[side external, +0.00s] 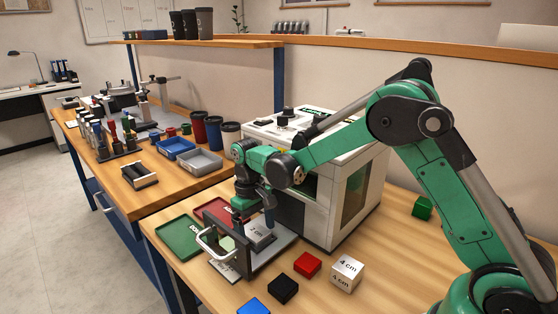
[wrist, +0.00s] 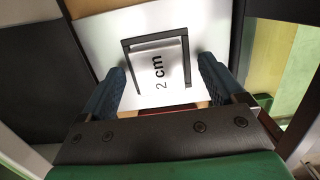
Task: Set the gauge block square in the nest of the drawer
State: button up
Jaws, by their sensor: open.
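The gauge block (wrist: 160,72), silver and marked "2 cm", sits within the dark frame of the nest (wrist: 154,40) in the wrist view. Dark frame edge shows along its far side and right side. The block looks slightly turned against the frame; whether it is fully down I cannot tell. In the side view the block (side external: 261,233) is partly behind my gripper. The pulled-out drawer (side external: 283,240) has a light plate and a front handle. My gripper (wrist: 158,78) is open, its blue fingers either side of the block with gaps showing.
The white marker machine (side external: 318,190) stands close behind the drawer. A green tray (side external: 178,238) and a red tray (side external: 212,211) lie left of it. A red block (side external: 307,264), black block (side external: 283,289), blue block (side external: 253,306) and "4 cm" cube (side external: 346,273) lie in front.

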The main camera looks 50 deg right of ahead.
aim_at(252, 229)
notch_tip(252, 229, up, 11)
jog(key=w, duration=0.1)
jog(key=s+t, duration=0.8)
jog(key=s, duration=0.5)
jog(key=shift+s+t, duration=0.2)
jog(key=shift+t, duration=0.1)
